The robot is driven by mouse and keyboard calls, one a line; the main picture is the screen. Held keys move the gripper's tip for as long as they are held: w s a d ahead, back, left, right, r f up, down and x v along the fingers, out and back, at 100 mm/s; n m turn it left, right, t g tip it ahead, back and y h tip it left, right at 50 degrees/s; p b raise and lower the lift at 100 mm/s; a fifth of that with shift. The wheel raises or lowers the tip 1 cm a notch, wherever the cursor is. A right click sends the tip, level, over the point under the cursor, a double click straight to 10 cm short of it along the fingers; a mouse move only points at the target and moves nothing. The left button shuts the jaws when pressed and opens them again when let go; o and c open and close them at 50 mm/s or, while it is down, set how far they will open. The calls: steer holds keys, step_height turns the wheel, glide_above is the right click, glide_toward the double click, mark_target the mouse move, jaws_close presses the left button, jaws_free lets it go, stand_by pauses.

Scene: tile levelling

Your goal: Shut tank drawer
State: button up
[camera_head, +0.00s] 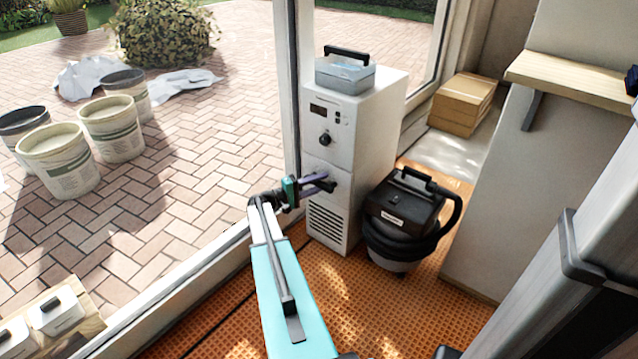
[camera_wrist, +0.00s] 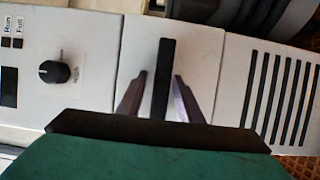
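A white dehumidifier (camera_head: 365,125) stands by the glass door frame. Its tank drawer (camera_head: 345,206) is the middle front panel, between the knob panel and the slatted grille; it also shows in the wrist view (camera_wrist: 204,62). The drawer front looks near flush in the head view, but I cannot tell whether a small gap is left. My gripper (camera_head: 328,182) is at the handle, one purple finger on each side, with visible gaps between fingers and handle. It is open and holds nothing.
A grey case (camera_head: 345,76) sits on top of the dehumidifier. A black vacuum (camera_head: 402,215) with a hose stands close on its right. Cardboard boxes (camera_head: 463,104) lie behind. The orange floor (camera_head: 310,280) in front is mostly clear.

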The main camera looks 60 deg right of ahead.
steer(key=shift+a, duration=0.1)
stand_by(0.5)
steer(key=shift+w+a, duration=0.35)
steer(key=shift+a, duration=0.1)
steer(key=p+v, duration=0.3)
steer(key=v, duration=0.9)
steer(key=shift+a, duration=0.25)
steer(key=shift+w+f, duration=0.1)
steer(key=shift+f, duration=0.05)
